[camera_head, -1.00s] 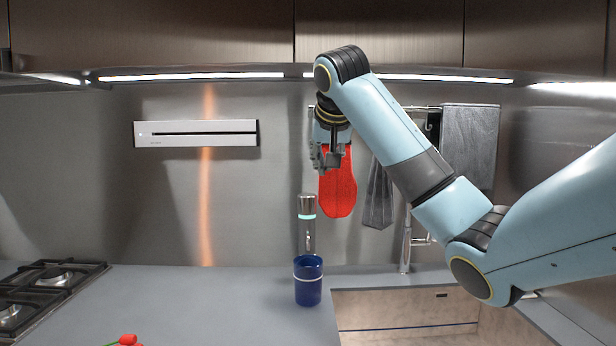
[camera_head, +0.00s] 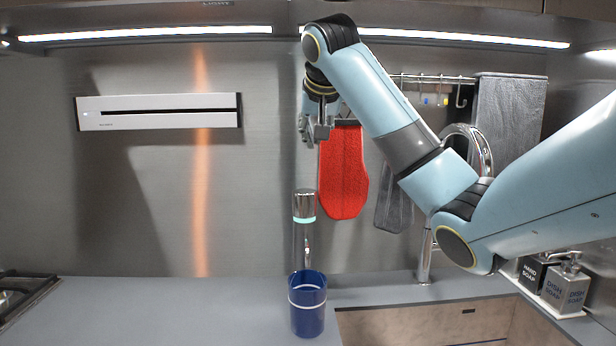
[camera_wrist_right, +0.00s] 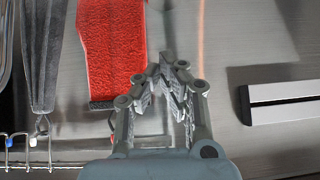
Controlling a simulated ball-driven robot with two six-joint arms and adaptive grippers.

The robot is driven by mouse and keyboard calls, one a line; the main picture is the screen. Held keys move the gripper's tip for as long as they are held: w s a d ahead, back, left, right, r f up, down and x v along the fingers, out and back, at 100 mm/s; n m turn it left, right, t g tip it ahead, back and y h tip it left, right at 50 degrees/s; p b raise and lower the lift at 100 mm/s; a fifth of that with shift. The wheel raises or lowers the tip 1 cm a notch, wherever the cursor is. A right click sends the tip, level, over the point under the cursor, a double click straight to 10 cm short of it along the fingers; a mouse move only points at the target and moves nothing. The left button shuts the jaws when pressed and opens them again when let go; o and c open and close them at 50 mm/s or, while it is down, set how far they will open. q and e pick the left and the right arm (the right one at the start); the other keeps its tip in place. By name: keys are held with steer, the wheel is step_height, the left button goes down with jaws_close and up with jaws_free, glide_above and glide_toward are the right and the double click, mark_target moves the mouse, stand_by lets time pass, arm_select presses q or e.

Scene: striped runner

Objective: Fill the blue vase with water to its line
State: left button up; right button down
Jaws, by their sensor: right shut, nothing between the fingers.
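The blue vase (camera_head: 307,315) stands upright on the counter, with a pale line around it below its rim. Its inside is too small to read for water. A clear and chrome cylinder with a glowing cyan ring (camera_head: 304,220) stands upright just behind the vase. The chrome faucet (camera_head: 424,262) rises behind the sink, partly covered by my right arm. My right gripper (camera_head: 318,134) is high above the vase, near the back wall, shut and empty. In the right wrist view its fingers (camera_wrist_right: 170,62) meet with nothing between them. My left gripper is out of view.
A red mitt (camera_head: 343,175) and grey cloths hang from a hook rail (camera_head: 430,78). The sink (camera_head: 420,325) lies right of the vase, with soap dispensers (camera_head: 566,288) beyond. A stove edge (camera_head: 22,296) is at left. The counter left of the vase is clear.

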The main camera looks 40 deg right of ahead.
steer(key=shift+s, duration=0.1)
steer(key=p, duration=0.3)
glide_above(309, 192)
step_height(309, 192, down, 7)
steer(key=shift+s+d+f, duration=0.1)
steer(key=shift+f, duration=0.05)
step_height(309, 192, down, 2)
steer(key=shift+f, duration=0.2)
steer(key=shift+f+p, duration=0.3)
steer(key=shift+f, duration=0.35)
